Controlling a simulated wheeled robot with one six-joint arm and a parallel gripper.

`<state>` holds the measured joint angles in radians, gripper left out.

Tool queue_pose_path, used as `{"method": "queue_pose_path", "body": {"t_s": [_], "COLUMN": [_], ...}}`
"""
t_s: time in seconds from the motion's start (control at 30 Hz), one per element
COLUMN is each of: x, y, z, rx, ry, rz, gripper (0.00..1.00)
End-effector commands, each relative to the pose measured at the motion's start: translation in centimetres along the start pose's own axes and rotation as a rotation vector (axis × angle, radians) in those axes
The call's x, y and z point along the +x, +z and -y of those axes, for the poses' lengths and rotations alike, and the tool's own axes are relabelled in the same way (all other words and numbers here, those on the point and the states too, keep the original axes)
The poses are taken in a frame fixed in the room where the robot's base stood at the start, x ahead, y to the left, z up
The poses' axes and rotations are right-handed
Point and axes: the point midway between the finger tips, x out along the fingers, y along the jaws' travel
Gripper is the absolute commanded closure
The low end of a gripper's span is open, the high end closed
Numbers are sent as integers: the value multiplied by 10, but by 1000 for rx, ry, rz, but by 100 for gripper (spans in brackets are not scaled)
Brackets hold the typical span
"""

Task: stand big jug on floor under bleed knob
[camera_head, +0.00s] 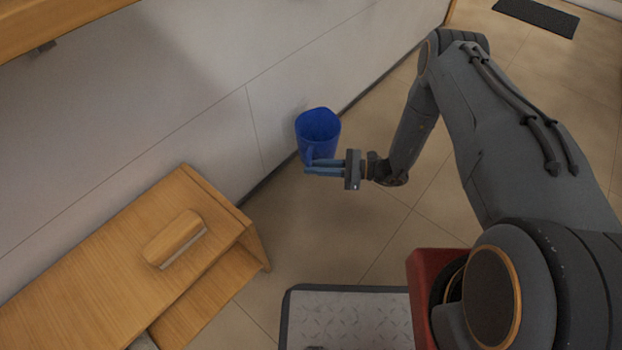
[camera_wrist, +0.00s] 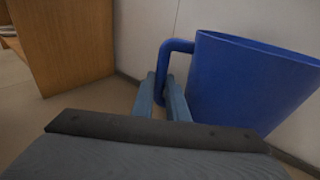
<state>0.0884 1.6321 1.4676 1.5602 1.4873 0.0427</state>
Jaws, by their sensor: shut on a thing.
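The big jug (camera_head: 320,130) is blue with an open top and a side handle. It is upright beside the white wall panel, near the floor. In the wrist view the jug (camera_wrist: 245,85) fills the right side, with its handle (camera_wrist: 177,46) toward the left. My gripper (camera_head: 312,166) is shut on the handle; in the wrist view its two blue fingers (camera_wrist: 160,98) are on either side of the handle's lower part. I cannot tell whether the jug's base touches the floor. No bleed knob can be made out in either view.
A wooden bench (camera_head: 110,255) with a wooden-backed brush (camera_head: 175,238) on top stands left of the jug. The tiled floor (camera_head: 385,235) is clear in front of the wall panel (camera_head: 180,100). A dark mat (camera_head: 537,16) lies far off at the top right.

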Motion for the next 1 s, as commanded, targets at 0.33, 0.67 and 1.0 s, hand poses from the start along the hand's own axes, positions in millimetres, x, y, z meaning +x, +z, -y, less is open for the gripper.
{"method": "queue_pose_path", "body": {"t_s": [0.33,0.67,1.0], "x": [11,16,18], "y": [-23,-68,-68], "z": [7,8,9], "rx": [-2,-1,-2], "ry": [0,0,-1], "rz": [0,0,0], "gripper": [100,100,100]}}
